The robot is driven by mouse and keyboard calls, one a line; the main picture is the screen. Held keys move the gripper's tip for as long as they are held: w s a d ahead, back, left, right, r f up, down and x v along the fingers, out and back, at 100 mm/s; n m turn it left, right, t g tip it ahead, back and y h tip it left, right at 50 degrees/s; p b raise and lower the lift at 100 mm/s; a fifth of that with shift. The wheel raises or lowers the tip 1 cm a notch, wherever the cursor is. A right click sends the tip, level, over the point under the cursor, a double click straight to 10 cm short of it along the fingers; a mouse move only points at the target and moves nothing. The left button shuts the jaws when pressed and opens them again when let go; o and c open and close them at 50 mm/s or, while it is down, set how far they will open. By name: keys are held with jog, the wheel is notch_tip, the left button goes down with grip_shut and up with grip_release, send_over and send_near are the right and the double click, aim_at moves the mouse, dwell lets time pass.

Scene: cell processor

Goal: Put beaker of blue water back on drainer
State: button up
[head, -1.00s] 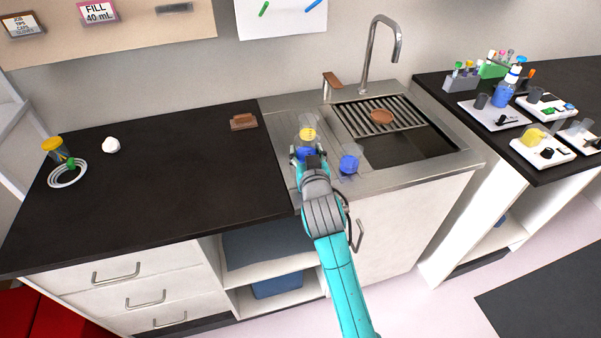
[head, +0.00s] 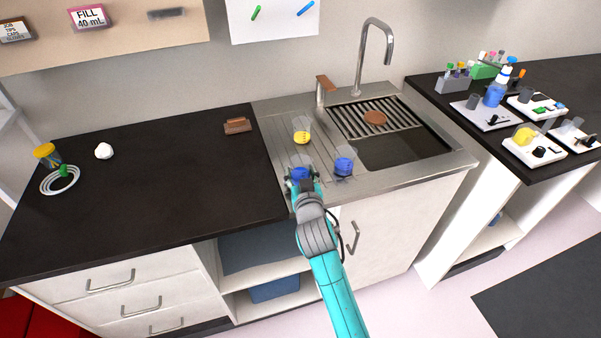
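My gripper (head: 302,178) is at the front left part of the steel sink unit. A beaker of blue water (head: 300,173) is between its fingers, which appear closed around it. The gripper partly hides this beaker, and I cannot tell whether its base touches the surface. The grooved drainer (head: 279,144) lies left of the basin, beneath and behind the gripper. A beaker with yellow liquid (head: 302,136) stands on the drainer behind the gripper. A second beaker of blue liquid (head: 345,162) stands to the right, close to my gripper.
The sink basin (head: 400,148) has a slatted rack with a round brown thing (head: 375,118) on it. A tall tap (head: 375,50) rises behind. The black counter (head: 170,190) at left is mostly clear. Lab devices stand on the right counter (head: 560,165).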

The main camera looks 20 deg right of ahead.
jog(key=o, duration=0.3)
jog(key=shift+r, duration=0.1)
jog(key=v, duration=1.2)
jog(key=shift+s, duration=0.1)
jog(key=s+f+n+y, duration=0.1)
jog(key=s+f, duration=0.4)
jog(key=s, duration=0.5)
jog(key=s+f+n+y, duration=0.1)
jog(key=s+f+y, duration=0.1)
jog(key=s+f, duration=0.5)
jog(key=s+d+r, duration=0.1)
jog(key=s+r, duration=0.1)
jog(key=s, duration=1)
jog(key=s+d+r+g, duration=0.1)
jog(key=s+r, duration=0.2)
jog(key=s, duration=1)
jog(key=shift+r, duration=0.15)
